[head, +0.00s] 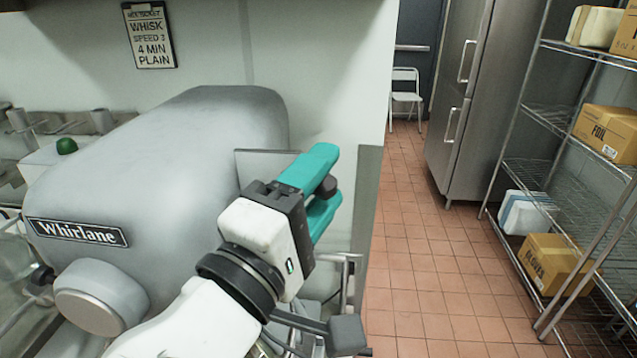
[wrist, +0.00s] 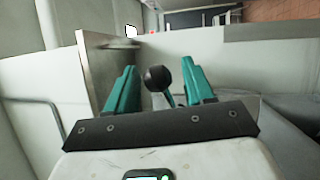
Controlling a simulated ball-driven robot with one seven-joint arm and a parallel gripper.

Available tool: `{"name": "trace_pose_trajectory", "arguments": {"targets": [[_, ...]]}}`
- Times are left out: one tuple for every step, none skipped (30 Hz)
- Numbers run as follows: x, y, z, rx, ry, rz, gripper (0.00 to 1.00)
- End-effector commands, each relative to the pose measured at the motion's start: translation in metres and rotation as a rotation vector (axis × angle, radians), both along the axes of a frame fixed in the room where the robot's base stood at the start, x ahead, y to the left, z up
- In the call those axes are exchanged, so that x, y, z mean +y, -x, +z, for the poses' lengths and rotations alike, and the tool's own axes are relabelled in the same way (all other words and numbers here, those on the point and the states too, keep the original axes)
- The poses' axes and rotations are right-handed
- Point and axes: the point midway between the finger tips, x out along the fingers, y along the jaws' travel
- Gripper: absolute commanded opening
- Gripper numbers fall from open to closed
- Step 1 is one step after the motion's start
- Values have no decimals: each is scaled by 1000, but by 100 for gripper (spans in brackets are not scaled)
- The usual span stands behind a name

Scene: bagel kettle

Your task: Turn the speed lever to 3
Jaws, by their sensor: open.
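The grey mixer (head: 180,140) with a "Whirlane" badge fills the left of the head view. A lever with a round black knob (wrist: 157,77) stands between my gripper's fingers in the wrist view. The knob also shows as a dark ball between the teal fingers in the head view (head: 328,187). My gripper (head: 327,177) is open around the knob, with a gap visible on both sides in the wrist view (wrist: 158,66). A flat metal plate (head: 262,160) stands out from the mixer's side behind the gripper. No speed numbers are readable, so the lever's setting cannot be told.
A wall sign (head: 150,35) reads whisk, speed 3, 4 min, plain. The metal plate (wrist: 98,75) stands close to the left finger in the wrist view. A wire shelf (head: 560,180) with boxes and a steel fridge (head: 470,90) stand right. Tiled floor (head: 425,270) between is clear.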

Motion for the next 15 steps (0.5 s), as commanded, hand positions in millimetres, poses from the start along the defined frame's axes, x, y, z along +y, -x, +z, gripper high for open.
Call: {"name": "trace_pose_trajectory", "arguments": {"targets": [[2, 4, -2, -1, 0, 2, 53], [4, 6, -3, -2, 0, 2, 53], [7, 11, -4, -2, 1, 3, 53], [9, 15, -6, -1, 0, 4, 53], [11, 19, -7, -1, -1, 4, 53], [14, 26, -9, -1, 0, 6, 53], [17, 31, -10, -1, 0, 5, 53], [20, 37, -11, -2, 0, 5, 53], [23, 44, -13, -1, 0, 6, 53], [26, 49, -14, -1, 0, 6, 53], [29, 54, -15, -2, 0, 7, 53], [32, 60, -16, -1, 0, 6, 53], [34, 65, -17, -1, 0, 6, 53], [36, 69, -18, -1, 0, 6, 53], [39, 74, -19, 0, 0, 6, 53]]}}
